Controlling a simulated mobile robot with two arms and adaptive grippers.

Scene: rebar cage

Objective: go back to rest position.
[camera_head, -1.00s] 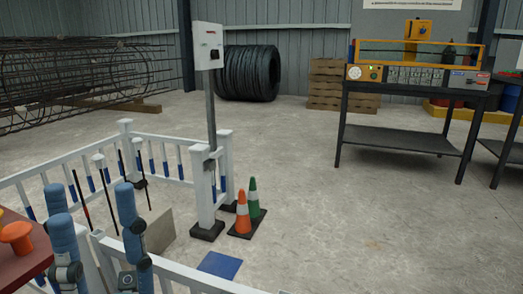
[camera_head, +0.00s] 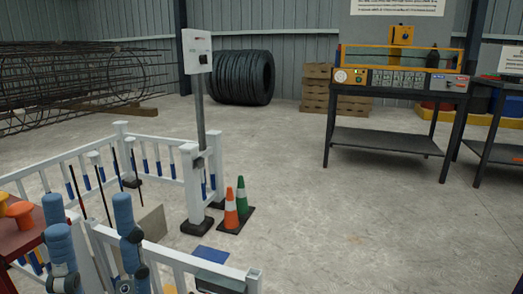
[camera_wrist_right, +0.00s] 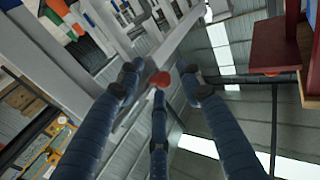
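My right gripper (camera_wrist_right: 163,84) shows in the right wrist view with three blue fingers spread. A small red round thing (camera_wrist_right: 160,79) appears between its fingertips; its distance is unclear, and no finger visibly closes on it.
An orange cone (camera_head: 231,208) and a green cone (camera_head: 241,196) stand by the fence post, near a blue floor plate (camera_head: 209,255). A white box on a pole (camera_head: 197,51) rises there. A workbench (camera_head: 385,140) stands at back right. The floor between is clear.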

